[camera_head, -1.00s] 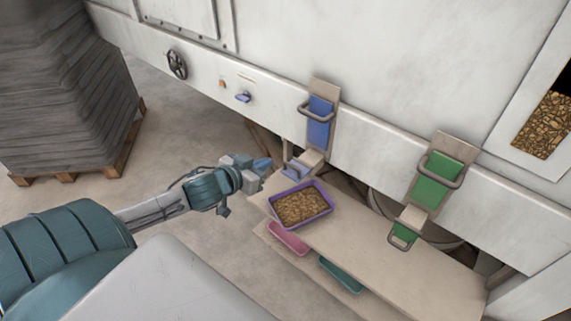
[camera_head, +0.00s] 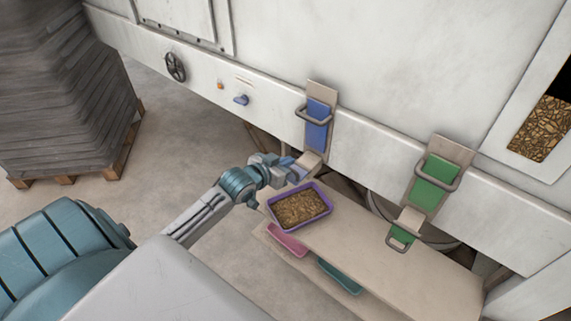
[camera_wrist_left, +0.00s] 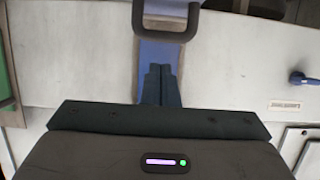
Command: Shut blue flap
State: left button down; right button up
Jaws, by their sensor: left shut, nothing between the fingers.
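The blue flap (camera_head: 299,173) is at the foot of the blue chute in the head view, just behind the purple-rimmed tray, mostly hidden by my left gripper (camera_head: 290,166). Its exact angle is hard to tell. Above it on the chute is a blue slide plate (camera_head: 317,132) with a grey loop handle (camera_head: 315,114). My left gripper is shut and empty, its fingertips close to the flap; contact cannot be told. In the left wrist view the closed fingers (camera_wrist_left: 162,84) overlap a blue panel (camera_wrist_left: 158,52), with a dark loop handle (camera_wrist_left: 167,22) beyond. My right gripper is not in view.
The tray (camera_head: 300,206) of pellets stands on a beige shelf (camera_head: 390,262), close to my left wrist. A green chute plate (camera_head: 436,184) with its green flap (camera_head: 402,236) is to the right. Pink (camera_head: 287,240) and teal (camera_head: 340,276) trays lie below.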

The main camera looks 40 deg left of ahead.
pick_arm(q)
jog(key=shift+s+f, duration=0.15)
jog(key=shift+f, duration=0.7)
jog(key=shift+s+f+t+b, duration=0.2)
jog(key=shift+f+t+b, duration=0.1)
jog(key=shift+t+b, duration=0.1)
